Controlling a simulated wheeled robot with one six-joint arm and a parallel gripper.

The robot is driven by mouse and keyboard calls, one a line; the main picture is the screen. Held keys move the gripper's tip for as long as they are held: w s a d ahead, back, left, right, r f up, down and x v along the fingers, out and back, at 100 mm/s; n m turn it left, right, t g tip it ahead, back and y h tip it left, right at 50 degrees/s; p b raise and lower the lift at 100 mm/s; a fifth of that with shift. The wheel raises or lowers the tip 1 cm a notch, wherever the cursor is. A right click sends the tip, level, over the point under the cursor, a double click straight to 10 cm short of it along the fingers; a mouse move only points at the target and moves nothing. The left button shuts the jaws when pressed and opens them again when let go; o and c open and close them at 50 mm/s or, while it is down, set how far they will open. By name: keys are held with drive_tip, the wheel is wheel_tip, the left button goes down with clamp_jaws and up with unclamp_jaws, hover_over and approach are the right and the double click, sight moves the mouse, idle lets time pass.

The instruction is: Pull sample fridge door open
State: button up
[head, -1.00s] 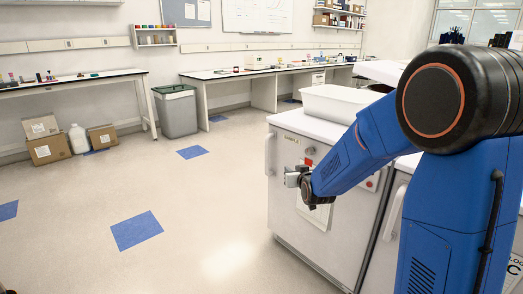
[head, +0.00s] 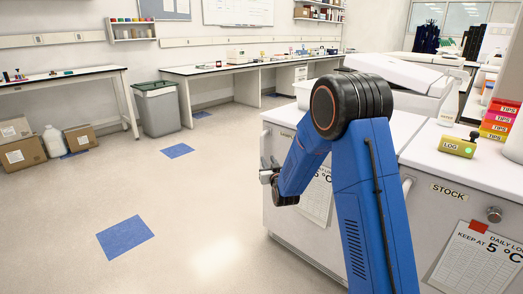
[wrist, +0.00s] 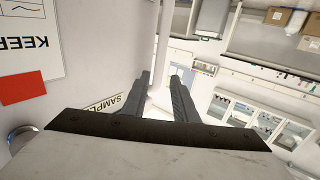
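The sample fridge (head: 290,222) is a white front-loading unit on the right, its door apparently shut. Its SAMPLES label is partly hidden by my arm in the head view and shows upside down in the wrist view (wrist: 105,104). The pale vertical bar handle (wrist: 163,45) is at the door's left edge. My gripper (head: 268,172) is at that edge, over the handle. In the wrist view my gripper (wrist: 160,76) has its two dark fingers apart, with the handle bar between the tips. Gaps show beside the bar; contact is not clear.
A grey bin (head: 158,108) and a bench (head: 215,80) stand at the back. The floor left of the fridge is clear.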

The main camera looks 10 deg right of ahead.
sight(262, 150)
drive_tip(key=w, duration=1.3)
drive_tip(key=shift+w+a, duration=0.1)
drive_tip(key=shift+a, duration=0.15)
clamp_jaws()
